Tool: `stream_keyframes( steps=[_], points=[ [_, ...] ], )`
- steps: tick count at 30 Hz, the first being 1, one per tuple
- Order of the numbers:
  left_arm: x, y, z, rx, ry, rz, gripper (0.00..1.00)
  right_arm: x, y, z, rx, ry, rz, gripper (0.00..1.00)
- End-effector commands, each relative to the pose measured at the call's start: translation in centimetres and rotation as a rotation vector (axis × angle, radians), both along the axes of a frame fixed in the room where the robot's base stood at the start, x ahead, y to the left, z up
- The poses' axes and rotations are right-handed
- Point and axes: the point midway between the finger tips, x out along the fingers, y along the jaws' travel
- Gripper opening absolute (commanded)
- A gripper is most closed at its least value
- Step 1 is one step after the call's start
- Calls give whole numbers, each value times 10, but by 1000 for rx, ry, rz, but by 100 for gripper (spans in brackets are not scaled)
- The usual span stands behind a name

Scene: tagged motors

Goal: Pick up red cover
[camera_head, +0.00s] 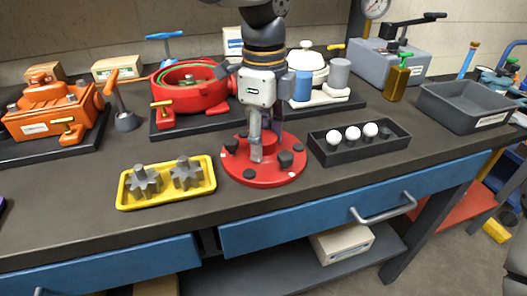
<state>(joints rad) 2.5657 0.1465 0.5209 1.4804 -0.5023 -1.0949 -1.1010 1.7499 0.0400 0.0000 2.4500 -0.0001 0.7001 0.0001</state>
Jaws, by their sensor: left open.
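The red cover (243,174) is a round red disc with several dark knobs around its top. It lies flat on the dark workbench near the front edge, in the middle of the head view. My left gripper (256,152) points down over the middle of the cover and is open. Its fingers hide part of the cover's centre, and I cannot tell whether they touch it. My right gripper does not show.
A yellow tray (122,190) with two grey gears lies left of the cover. A black tray (345,157) with white balls lies right of it. Behind stands a red motor housing (183,101) on a black mat. An orange machine (47,116) stands at the left.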

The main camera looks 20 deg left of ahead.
Motion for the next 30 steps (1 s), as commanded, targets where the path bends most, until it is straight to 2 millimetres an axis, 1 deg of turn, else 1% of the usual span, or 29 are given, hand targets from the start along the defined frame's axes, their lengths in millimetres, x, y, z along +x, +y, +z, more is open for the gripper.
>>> stream_keyframes(
  steps=[4, 10, 22, 26, 30],
  points=[
    [0, 0, 0, 0, 0, 0, 45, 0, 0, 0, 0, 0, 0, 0],
    [0, 0, 0, 0, 0, 0, 0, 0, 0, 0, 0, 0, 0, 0],
    [1, 0, 5, -1, -4, 1, 0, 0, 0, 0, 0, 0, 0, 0],
    [1, 0, 16, -3, -6, 1, 0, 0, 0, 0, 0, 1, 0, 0],
    [1, -1, 36, -4, -7, 2, 0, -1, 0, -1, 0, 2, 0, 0]
  ],
)
